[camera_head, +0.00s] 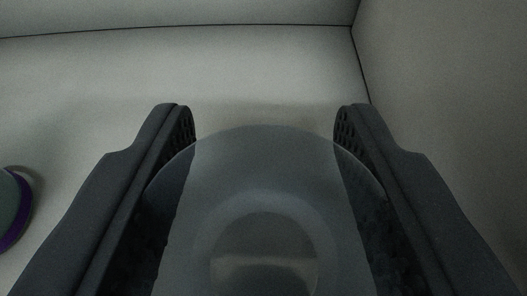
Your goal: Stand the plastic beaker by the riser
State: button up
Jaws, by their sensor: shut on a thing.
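A translucent, greyish plastic beaker (264,180) fills the lower middle of the view, its round outline between the two dark fingers. My gripper (264,125) is shut on it, one finger along each side. The lower part of the beaker is cut off by the bottom of the frame. I cannot tell whether its base touches the floor. No riser can be made out in this view.
A pale oven floor (240,75) lies ahead, mostly bare. A back wall (180,12) runs along the top, and a side wall (450,80) stands close on the right. A round object with a purple rim (14,222) is at the left edge.

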jog(key=shift+f, duration=0.45)
jog(key=o, duration=1.1)
jog(key=shift+r, duration=0.1)
